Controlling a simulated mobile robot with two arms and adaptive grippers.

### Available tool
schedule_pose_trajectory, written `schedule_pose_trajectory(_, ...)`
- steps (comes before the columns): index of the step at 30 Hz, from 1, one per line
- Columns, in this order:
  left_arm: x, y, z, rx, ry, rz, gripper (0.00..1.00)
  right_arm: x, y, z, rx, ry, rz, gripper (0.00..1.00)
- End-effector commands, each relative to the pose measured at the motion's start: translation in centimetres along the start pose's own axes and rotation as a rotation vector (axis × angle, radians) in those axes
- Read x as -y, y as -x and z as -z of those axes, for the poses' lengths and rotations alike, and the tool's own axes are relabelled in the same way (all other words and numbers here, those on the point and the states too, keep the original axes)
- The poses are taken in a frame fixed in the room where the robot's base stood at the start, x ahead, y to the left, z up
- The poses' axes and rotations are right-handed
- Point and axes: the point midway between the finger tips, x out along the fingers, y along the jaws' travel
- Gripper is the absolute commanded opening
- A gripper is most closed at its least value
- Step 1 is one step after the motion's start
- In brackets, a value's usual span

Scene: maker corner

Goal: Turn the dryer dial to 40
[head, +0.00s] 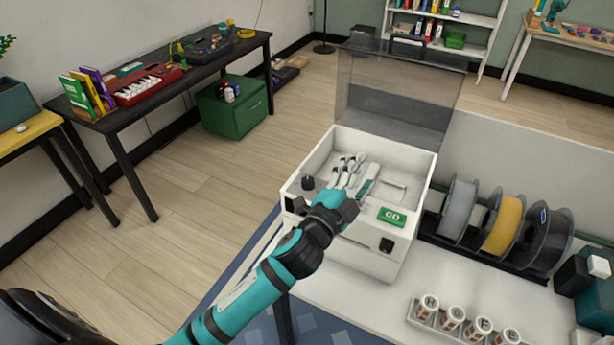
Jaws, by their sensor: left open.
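The dryer (346,255) is a white box with a smoky see-through lid (393,95) standing open at its back. A green GO button (392,216) is on its top right. One small black knob (308,183) is at its upper left and another dark knob (386,244) is on its front right. I cannot tell which is the dial, and no numbers are readable. My left gripper (349,193) is over the dryer's near part, between the two knobs and apart from both as far as I can see. It is open and hides part of the front. My right gripper is out of view.
Grey, yellow and black spools (503,224) stand in a rack right of the dryer. Several white labelled jars (453,312) sit in a tray on the white table. A black desk (150,95) with a red keyboard is at the far left. The floor between is clear.

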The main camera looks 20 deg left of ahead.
Motion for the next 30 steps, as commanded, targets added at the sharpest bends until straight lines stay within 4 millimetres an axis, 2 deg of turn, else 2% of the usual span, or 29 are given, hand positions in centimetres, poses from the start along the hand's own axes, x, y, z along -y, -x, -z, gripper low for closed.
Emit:
schedule_pose_trajectory(1,1.7,-1.9,3.1,-0.130,-0.119,0.059,0.55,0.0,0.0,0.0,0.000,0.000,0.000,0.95)
schedule_pose_trajectory(3,3.0,-3.5,8.0,-0.335,-0.316,0.136,0.55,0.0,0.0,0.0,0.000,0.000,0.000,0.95)
schedule_pose_trajectory(6,3.2,-4.3,14.1,-0.628,-0.617,0.221,0.55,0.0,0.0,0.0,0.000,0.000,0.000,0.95)
schedule_pose_trajectory(9,1.6,-4.2,18.0,-0.912,-0.928,0.266,0.55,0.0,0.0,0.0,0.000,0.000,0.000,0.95)
schedule_pose_trajectory(12,-0.8,-3.8,18.9,-1.186,-1.244,0.256,0.55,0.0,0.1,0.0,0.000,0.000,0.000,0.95)
schedule_pose_trajectory(14,-2.1,-3.8,17.8,-1.343,-1.429,0.215,0.55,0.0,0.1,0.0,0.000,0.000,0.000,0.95)
schedule_pose_trajectory(16,-2.9,-4.0,15.2,-1.517,-1.637,0.129,0.55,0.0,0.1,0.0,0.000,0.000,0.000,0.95)
schedule_pose_trajectory(19,-1.9,-4.5,9.5,-1.741,-1.895,-0.078,0.55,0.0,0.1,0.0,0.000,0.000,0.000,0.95)
schedule_pose_trajectory(22,1.8,-4.8,3.2,-1.915,-2.073,-0.373,0.55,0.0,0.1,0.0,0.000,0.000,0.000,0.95)
schedule_pose_trajectory(24,5.3,-4.5,-0.6,-1.999,-2.134,-0.592,0.55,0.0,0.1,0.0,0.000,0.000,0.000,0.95)
schedule_pose_trajectory(28,11.4,-3.3,-5.1,-2.075,-2.145,-0.929,0.55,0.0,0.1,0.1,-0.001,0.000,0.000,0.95)
schedule_pose_trajectory(29,12.4,-3.0,-5.7,2.081,2.134,0.982,0.55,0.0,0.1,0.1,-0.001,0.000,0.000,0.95)
schedule_pose_trajectory(30,13.5,-2.7,-6.3,2.067,2.101,1.027,0.55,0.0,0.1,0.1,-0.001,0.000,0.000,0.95)
